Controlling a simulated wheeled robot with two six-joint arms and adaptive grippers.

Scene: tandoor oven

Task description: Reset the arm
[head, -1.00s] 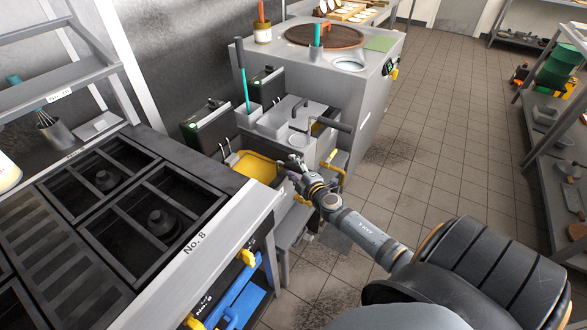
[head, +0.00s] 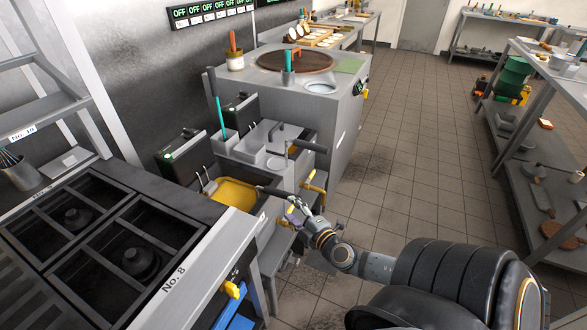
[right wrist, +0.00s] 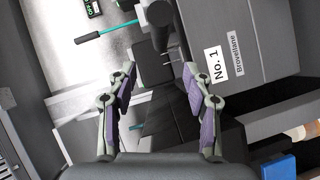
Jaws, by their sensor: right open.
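My right gripper (head: 292,212) is at the end of my right arm, in front of the fryer-like station with the yellow basin. In the right wrist view its two fingers (right wrist: 160,95) are spread apart with nothing between them. A grey unit labelled No. 1 (right wrist: 245,55) lies ahead of and beside the right finger in that view. My left gripper is not in view.
The yellow basin (head: 233,194) sits in the station left of the gripper. The stove labelled No. 8 (head: 200,262) is at the lower left. The tandoor counter (head: 325,105) stands behind. The tiled floor (head: 420,150) to the right is clear.

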